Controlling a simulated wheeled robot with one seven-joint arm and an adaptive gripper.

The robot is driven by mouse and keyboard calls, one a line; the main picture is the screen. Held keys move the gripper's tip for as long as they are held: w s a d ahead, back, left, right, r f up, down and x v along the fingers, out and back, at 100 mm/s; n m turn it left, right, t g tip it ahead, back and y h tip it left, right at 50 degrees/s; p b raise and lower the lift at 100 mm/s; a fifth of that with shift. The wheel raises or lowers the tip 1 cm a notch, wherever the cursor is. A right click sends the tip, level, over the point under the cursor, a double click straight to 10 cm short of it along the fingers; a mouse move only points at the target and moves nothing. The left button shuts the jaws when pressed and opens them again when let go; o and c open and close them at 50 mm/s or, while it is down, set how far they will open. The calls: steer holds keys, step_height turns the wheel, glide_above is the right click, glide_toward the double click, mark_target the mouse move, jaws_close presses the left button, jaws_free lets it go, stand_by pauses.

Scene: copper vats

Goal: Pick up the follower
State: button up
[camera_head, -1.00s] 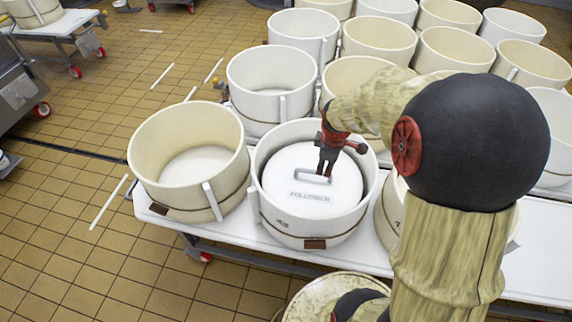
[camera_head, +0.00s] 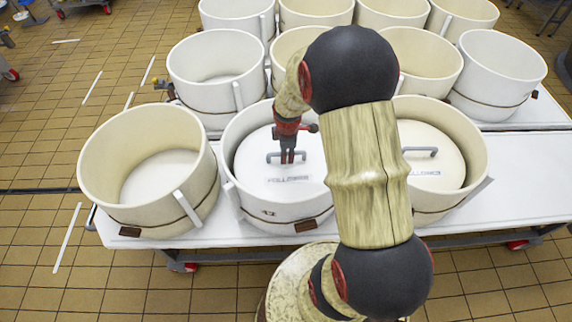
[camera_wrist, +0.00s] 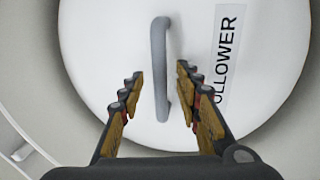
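The follower (camera_head: 272,171) is a white round lid with a grey bar handle (camera_head: 273,157) and the printed word FOLLOWER. It lies inside a round cream mould (camera_head: 237,128), the middle one on the front table. It also shows in the wrist view (camera_wrist: 262,60). My gripper (camera_head: 288,160) points down over it at the handle. In the wrist view my gripper (camera_wrist: 159,85) is open, with one finger on each side of the handle (camera_wrist: 160,75) and a gap on both sides. How far the fingertips are above the lid is hard to tell.
An empty mould (camera_head: 93,162) stands left of the follower's mould. A mould (camera_head: 478,165) with a second follower (camera_head: 440,172) stands to the right, partly behind my arm. More moulds (camera_head: 215,72) fill the table behind. The tiled floor (camera_head: 35,240) at left is open.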

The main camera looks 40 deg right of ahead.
steer(key=shift+w+d+f, duration=0.1)
steer(key=shift+f, duration=0.7)
steer(key=shift+c, duration=0.7)
steer(key=c, duration=0.7)
jaws_close()
steer(key=shift+w+r, duration=0.1)
steer(key=shift+r, duration=0.1)
